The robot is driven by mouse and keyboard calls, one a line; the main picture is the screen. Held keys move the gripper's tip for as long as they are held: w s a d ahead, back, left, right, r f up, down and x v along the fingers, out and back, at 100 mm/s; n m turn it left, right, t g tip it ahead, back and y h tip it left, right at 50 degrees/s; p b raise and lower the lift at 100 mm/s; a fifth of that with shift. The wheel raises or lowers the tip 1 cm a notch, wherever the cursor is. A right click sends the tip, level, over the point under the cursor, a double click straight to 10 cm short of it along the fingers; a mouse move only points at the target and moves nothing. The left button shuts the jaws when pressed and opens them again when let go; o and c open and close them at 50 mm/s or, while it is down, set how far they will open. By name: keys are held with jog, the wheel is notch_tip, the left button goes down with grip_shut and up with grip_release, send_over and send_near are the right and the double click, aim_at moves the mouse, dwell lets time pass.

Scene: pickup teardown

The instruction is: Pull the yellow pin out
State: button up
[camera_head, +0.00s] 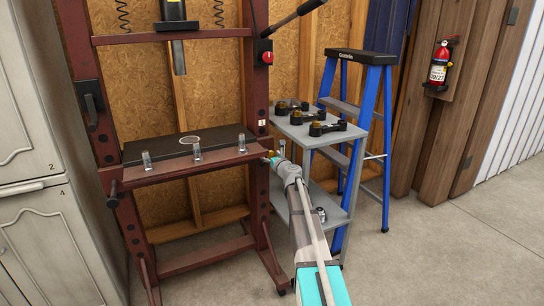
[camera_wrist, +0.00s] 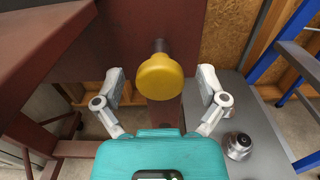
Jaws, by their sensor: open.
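The yellow pin (camera_wrist: 160,76) has a round yellow head on a dark shaft. In the wrist view it sticks out of the dark red press frame (camera_wrist: 150,28). My gripper (camera_wrist: 161,84) is open, with one finger on each side of the yellow head and a visible gap on both sides. Neither finger appears to touch it. In the head view my gripper (camera_head: 271,158) is at the right upright of the press frame (camera_head: 258,110), at the height of its bed. There the pin is mostly hidden by my gripper.
A grey shelf cart (camera_head: 303,136) with several black parts stands right of the press, close to my arm. A blue stepladder (camera_head: 372,110) is behind it. A metal part (camera_wrist: 238,145) sits on the cart's lower shelf. Open floor (camera_head: 450,250) lies at the right.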

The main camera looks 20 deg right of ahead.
grip_shut()
jog(key=s, duration=0.8)
jog(key=shift+s+d, duration=0.2)
jog(key=shift+s, duration=0.05)
grip_release()
dwell(0.3)
jog(key=s, duration=1.2)
jog(key=shift+d, duration=0.2)
jog(key=shift+a, duration=0.1)
